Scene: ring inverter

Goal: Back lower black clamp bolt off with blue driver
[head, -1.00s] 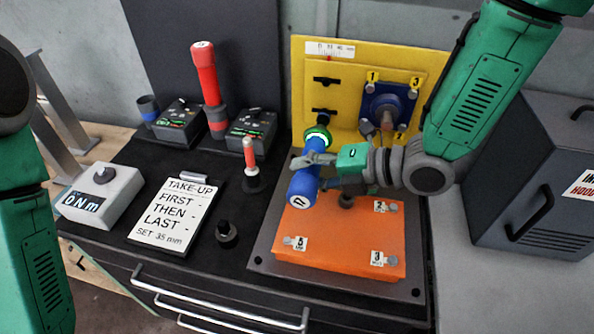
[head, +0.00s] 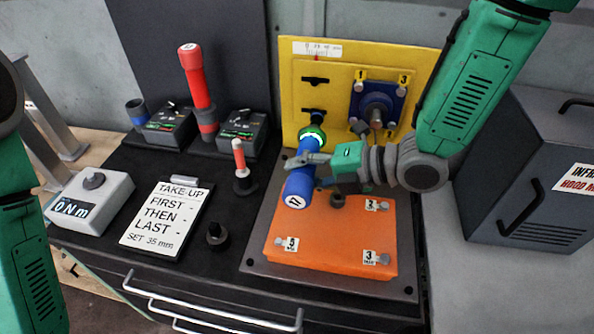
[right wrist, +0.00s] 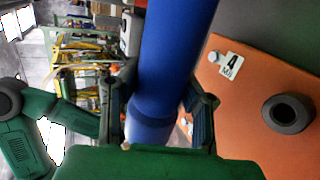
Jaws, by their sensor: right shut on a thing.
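The blue driver (head: 299,183) is a thick blue cylinder with a glowing green-white ring near its nose. My right gripper (head: 316,160) is shut around its body. In the right wrist view the blue body stands between the two fingers (right wrist: 158,118). The driver's nose points at the lower black clamp (head: 313,111) on the yellow plate (head: 340,92). The nose covers the clamp bolt, so I cannot tell whether it is seated on it. The upper black clamp (head: 315,80) is uncovered above. My left gripper is out of view; only my left arm shows.
An orange block (head: 330,243) with numbered bolts lies below the driver. A blue flange (head: 376,106) is on the plate at right. A red driver (head: 197,80) stands in its dock. A dark cabinet (head: 530,170) is at the right. A take-up sign (head: 167,217) lies left.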

